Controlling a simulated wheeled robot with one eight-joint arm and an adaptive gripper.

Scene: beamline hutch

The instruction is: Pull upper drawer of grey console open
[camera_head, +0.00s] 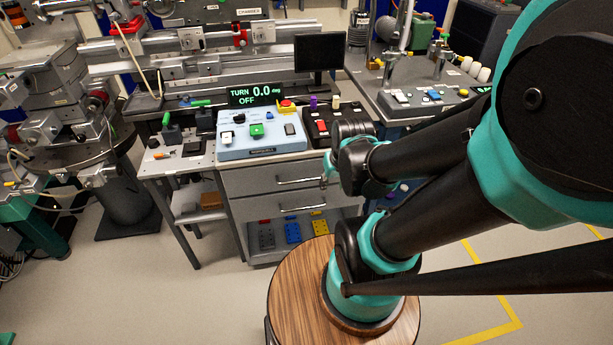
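The grey console (236,213) stands in the middle of the view, below the light blue control box. Its upper drawer (250,180) has a silver bar handle (297,181) and looks shut. A lower drawer (257,209) with its own handle (301,208) sits under it and also looks shut. My arm comes in from the right, and its wrist end is in front of the right side of the console. My gripper (328,179) is only partly visible near the right end of the upper handle. I cannot tell whether it touches the handle or how its fingers stand.
On the console top are the blue control box (233,152) and a dark button box (313,140). A side table (176,166) adjoins on the left. Floor is clear at lower left.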

